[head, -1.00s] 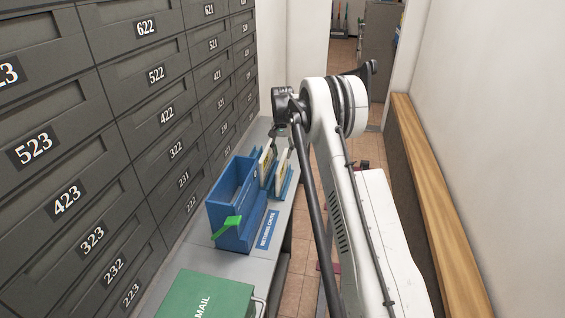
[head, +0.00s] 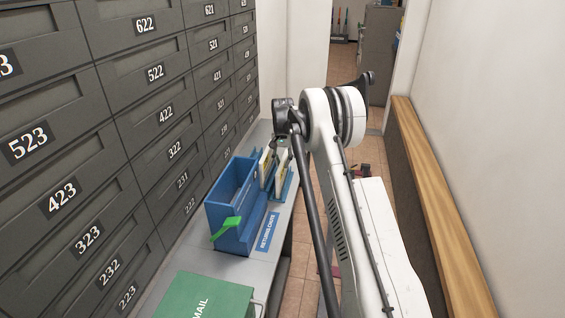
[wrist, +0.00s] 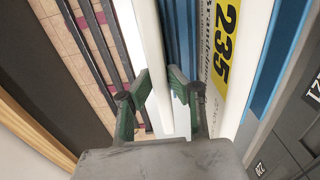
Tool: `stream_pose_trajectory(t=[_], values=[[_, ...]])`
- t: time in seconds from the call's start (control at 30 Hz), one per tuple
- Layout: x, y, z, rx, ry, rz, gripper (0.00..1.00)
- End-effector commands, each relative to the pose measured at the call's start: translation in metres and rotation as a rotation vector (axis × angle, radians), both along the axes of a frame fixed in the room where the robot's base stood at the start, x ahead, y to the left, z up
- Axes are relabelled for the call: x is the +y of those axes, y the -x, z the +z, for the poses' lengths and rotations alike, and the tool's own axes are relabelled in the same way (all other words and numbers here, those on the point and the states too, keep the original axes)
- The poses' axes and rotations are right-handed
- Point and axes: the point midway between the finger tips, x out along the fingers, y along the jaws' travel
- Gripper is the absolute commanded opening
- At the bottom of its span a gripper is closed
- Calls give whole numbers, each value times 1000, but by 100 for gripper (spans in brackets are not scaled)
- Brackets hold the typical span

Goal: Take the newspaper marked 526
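My gripper (wrist: 158,88) has green-padded fingers on either side of a thin white slab (wrist: 157,50), seen edge-on; the fingers look apart, and I cannot tell whether either touches it. A number on that slab is not visible. To its right in the wrist view, a newspaper with a yellow label 235 (wrist: 226,40) stands upright. In the head view, upright newspapers (head: 281,178) stand in blue holders behind the blue crate, under my arm's end. I cannot read 526 on anything in view.
The blue crate (head: 228,213) with a green handle (head: 226,228) stands on the grey shelf (head: 262,268). A green mail box (head: 205,298) is in front. Numbered mailboxes (head: 160,110) line the left; a wooden-topped ledge (head: 435,170) runs along the right wall.

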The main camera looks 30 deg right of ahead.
Motion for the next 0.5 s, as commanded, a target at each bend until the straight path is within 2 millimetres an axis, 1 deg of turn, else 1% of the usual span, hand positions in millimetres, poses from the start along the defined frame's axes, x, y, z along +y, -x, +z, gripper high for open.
stream_pose_trajectory(t=[0.37,0.5], values=[[0,0,1,0,0,0,0],[0,0,6,0,0,0,0]])
